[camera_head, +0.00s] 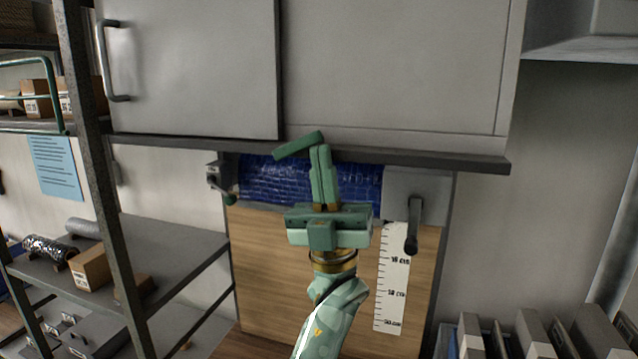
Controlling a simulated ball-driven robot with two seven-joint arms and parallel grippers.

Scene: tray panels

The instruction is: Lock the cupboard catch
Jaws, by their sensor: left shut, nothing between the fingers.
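The grey cupboard (400,60) fills the upper middle of the head view. Its left door (195,70) has a curved metal handle (112,62) on the left edge. A short green bar (293,148), which looks like the catch, lies tilted by the door's lower right corner, its right end higher. My left gripper (320,150) is shut and empty, pointing up, with its fingertips right by the bar's right end. I cannot tell whether they touch. The bar's pivot is not visible. My right gripper is not in view.
Below the cupboard ledge (440,158) stands a wooden panel (270,255) with a blue tiled strip (260,182), a white scale (391,290) and a dark lever (413,228). A metal shelf (150,255) with boxes is at left. Several upright boards (530,335) stand at lower right.

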